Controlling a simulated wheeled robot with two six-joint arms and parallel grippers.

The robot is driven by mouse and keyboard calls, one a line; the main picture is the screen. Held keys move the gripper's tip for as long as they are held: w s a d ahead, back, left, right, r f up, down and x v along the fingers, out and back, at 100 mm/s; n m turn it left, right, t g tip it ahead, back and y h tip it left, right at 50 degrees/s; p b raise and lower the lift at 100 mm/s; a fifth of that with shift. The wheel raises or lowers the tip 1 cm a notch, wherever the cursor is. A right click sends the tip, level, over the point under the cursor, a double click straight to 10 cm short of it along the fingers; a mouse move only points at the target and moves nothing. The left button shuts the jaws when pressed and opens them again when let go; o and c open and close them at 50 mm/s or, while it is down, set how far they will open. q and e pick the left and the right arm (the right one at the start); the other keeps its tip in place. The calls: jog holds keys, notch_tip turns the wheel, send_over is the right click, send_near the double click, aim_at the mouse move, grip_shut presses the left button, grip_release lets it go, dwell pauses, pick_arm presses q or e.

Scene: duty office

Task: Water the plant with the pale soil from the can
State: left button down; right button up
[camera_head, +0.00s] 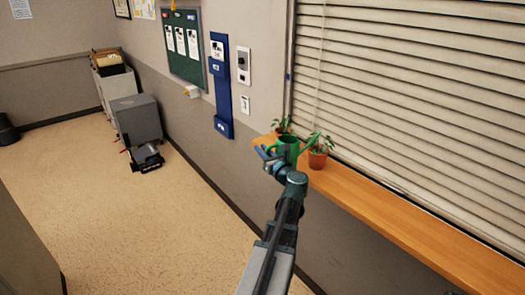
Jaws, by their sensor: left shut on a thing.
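A green watering can (289,147) is held at the end of my arm, just in front of the window ledge. My left gripper (271,153) is shut on it; the wrist hides its lower part. The can's spout points right, toward the nearer potted plant (318,158), which stands in an orange-brown pot on the ledge. A second potted plant (283,127) stands further back on the ledge, partly behind the can. The soil in both pots is too small to judge for colour. I cannot make out any water.
The wooden ledge (405,222) runs along under the closed blinds (420,100) and is bare to the right of the plants. The floor (140,225) between is open.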

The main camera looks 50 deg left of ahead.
pick_arm(q)
jog(key=shift+r+m+p, duration=1.15)
jog(key=shift+m+p, duration=0.25)
jog(key=shift+p, duration=0.05)
jog(key=shift+r, duration=0.15)
dwell(0.8)
jog(key=shift+r+m+p, duration=0.3)
jog(key=shift+r+p, duration=0.15)
jog(key=shift+p, duration=0.15)
dwell(1.7)
jog(key=shift+w+r+p, duration=0.1)
jog(key=shift+r+p, duration=0.35)
jog(key=shift+r, duration=0.05)
dwell(2.8)
